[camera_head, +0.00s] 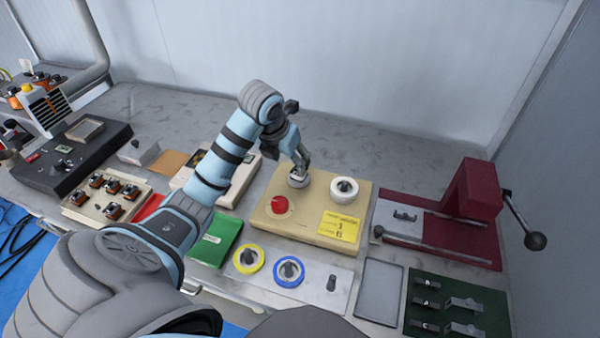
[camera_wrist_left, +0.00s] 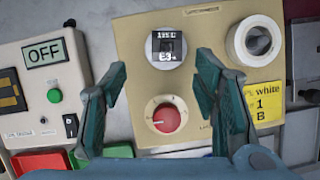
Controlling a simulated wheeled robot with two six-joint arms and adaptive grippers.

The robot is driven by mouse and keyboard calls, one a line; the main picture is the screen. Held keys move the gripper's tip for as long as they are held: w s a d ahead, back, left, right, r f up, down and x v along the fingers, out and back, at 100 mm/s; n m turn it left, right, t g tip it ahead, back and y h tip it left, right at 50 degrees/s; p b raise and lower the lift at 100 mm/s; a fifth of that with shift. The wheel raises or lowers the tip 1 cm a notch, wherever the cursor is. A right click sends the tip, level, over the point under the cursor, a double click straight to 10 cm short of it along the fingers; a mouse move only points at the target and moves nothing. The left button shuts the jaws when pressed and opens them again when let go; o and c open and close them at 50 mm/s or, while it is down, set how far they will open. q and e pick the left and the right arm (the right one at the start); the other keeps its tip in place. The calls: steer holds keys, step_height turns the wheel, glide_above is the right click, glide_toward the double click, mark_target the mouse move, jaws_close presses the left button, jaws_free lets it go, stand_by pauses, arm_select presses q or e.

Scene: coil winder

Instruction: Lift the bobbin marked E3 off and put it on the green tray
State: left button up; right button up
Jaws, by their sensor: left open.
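The bobbin marked E3 (camera_wrist_left: 167,47) is a pale round piece with a dark square label, upright on the beige winder (camera_head: 275,228). In the head view, my left gripper (camera_head: 301,172) is right above it and partly hides it. In the left wrist view, my left gripper (camera_wrist_left: 162,68) is open and empty, its fingers apart with the bobbin showing beyond the gap between them. The green tray (camera_head: 215,241) lies left of the winder. Its edge shows at the lower left of the left wrist view (camera_wrist_left: 84,158). My right gripper is out of view.
A white bobbin (camera_head: 344,189) stands on the winder, right of E3. A red knob (camera_head: 279,204) sits in front. Yellow and blue rings (camera_head: 289,271) lie on a plate nearer me. A red tray (camera_head: 150,207) and white OFF box (camera_wrist_left: 47,85) are left; a dark red press (camera_head: 470,200) is right.

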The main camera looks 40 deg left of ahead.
arm_select(q)
steer(key=x, duration=0.6)
steer(key=shift+w+d+r, duration=0.1)
steer(key=shift+w+d, duration=0.25)
steer(key=shift+w+f, duration=0.15)
steer(key=shift+f, duration=0.25)
jaws_close()
step_height(320, 180, up, 20)
steer(key=p, duration=1.1)
steer(key=shift+r, duration=0.15)
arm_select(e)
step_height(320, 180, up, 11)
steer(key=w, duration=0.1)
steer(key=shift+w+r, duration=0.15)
